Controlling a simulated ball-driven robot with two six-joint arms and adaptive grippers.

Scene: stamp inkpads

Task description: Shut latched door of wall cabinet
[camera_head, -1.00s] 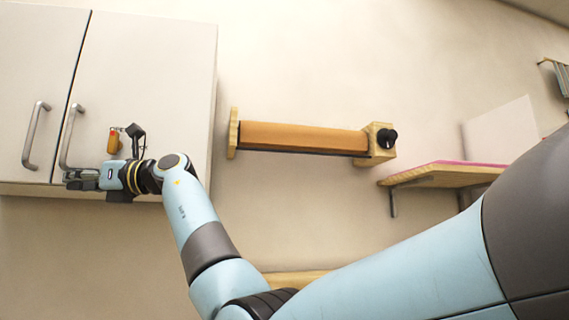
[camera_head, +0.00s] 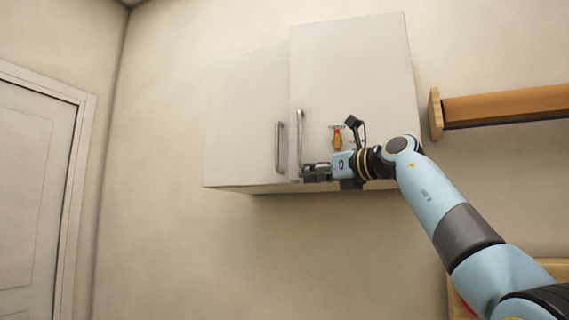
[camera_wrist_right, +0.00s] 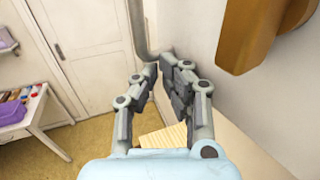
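The white wall cabinet has a left door (camera_head: 240,110) and a right door (camera_head: 355,80), each with an upright grey bar handle. The right door's left edge stands a little forward of the left door, so it looks slightly ajar. An orange latch piece (camera_head: 337,139) is on the right door; it looms large in the right wrist view (camera_wrist_right: 255,35). My right gripper (camera_head: 306,172) is at the lower end of the right door's handle (camera_head: 299,135). In the right wrist view, its fingers (camera_wrist_right: 160,72) close in at the handle's lower bend (camera_wrist_right: 141,35). My left gripper is out of view.
A wooden roller holder (camera_head: 500,106) is on the wall right of the cabinet. A room door (camera_head: 30,200) is at the far left. The wall below and left of the cabinet is bare. A table with purple items (camera_wrist_right: 20,112) shows in the right wrist view.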

